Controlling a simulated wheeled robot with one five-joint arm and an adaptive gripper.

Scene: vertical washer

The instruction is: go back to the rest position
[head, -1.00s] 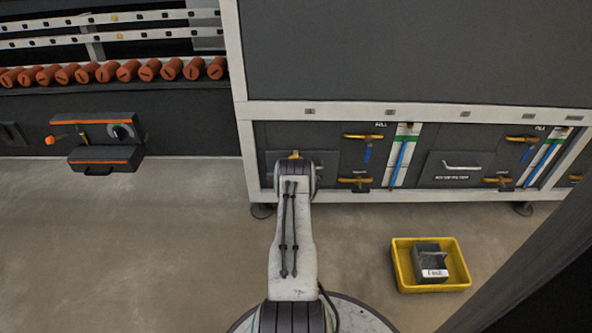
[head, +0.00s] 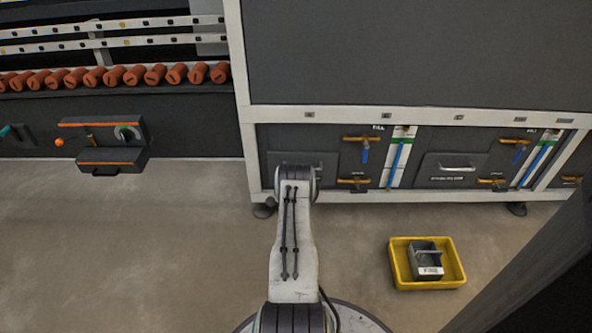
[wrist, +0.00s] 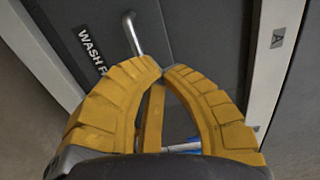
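My gripper (wrist: 162,70) shows in the wrist view as two yellow curved fingers whose tips meet. Nothing shows clamped at the tips. A dark panel (wrist: 195,35) lettered "WASH" with a metal bar handle (wrist: 133,35) lies beyond the fingertips. A yellow strip and a bit of blue show through the gap between the fingers; I cannot tell what the strip belongs to. In the head view my arm extends toward the lower left of the washer cabinet (head: 400,113), and the gripper is hidden behind the arm.
The cabinet front has yellow valve handles (head: 362,139). A dark control box (head: 110,145) hangs at left. The floor (head: 150,240) at left is clear.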

